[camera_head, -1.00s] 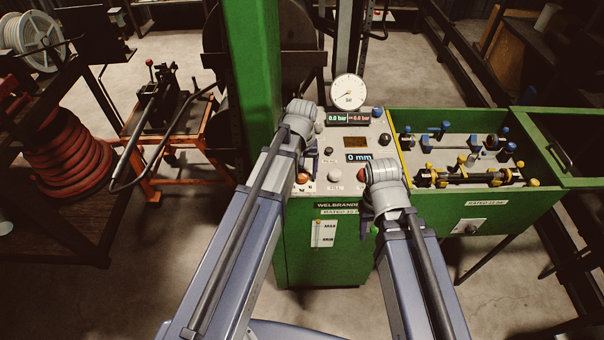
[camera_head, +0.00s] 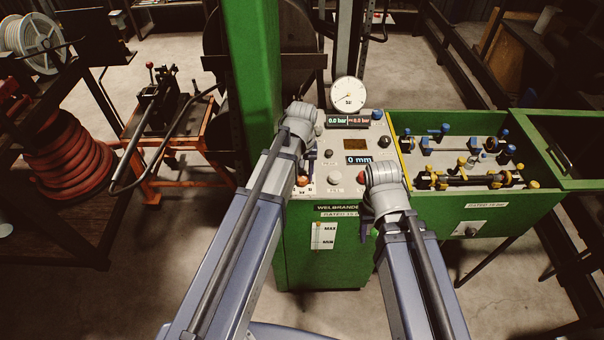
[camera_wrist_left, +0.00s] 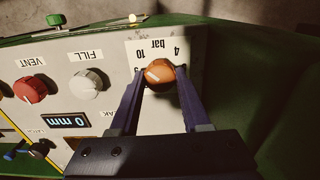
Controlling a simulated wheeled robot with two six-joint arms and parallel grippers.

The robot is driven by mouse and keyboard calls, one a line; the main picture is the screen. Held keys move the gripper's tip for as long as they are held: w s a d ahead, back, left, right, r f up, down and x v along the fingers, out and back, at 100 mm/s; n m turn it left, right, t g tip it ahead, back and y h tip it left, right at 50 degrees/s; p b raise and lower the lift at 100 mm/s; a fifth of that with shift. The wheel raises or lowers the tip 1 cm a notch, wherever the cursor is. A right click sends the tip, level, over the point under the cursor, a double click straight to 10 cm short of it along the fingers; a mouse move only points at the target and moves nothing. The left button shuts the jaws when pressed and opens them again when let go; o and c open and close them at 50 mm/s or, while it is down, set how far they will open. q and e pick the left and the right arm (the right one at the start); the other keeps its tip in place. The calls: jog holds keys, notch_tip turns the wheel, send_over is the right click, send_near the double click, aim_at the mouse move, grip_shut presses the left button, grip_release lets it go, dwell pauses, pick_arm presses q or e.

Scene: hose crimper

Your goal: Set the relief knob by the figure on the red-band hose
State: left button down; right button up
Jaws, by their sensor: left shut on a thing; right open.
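The orange relief knob (camera_wrist_left: 160,74) sits on a pale scale plate marked "4", "10" and "bar" in the left wrist view, lettering upside down. My left gripper (camera_wrist_left: 161,77) is shut on it, a finger on each side. In the head view the orange knob (camera_head: 303,181) shows beside my left wrist, and my left gripper (camera_head: 307,168) is partly hidden. My right gripper (camera_head: 366,226) hangs in front of the panel's front edge, mostly hidden by its own wrist, open. Hoses (camera_head: 470,179) with blue and yellow ends lie in the green tray; I cannot make out a red band or figure.
The sloped panel carries a red VENT knob (camera_wrist_left: 31,89), a white FILL knob (camera_wrist_left: 88,83) and a "0 mm" display (camera_wrist_left: 69,121). A dial gauge (camera_head: 347,91) stands above a display (camera_head: 348,120) reading 0.0 bar. The green tray (camera_head: 500,213) is at the right.

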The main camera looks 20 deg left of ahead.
pick_arm(q)
jog(key=n, duration=0.4)
jog(key=shift+n, duration=2.2)
jog(key=shift+c, duration=1.8)
grip_release()
jog(key=shift+r, duration=0.1)
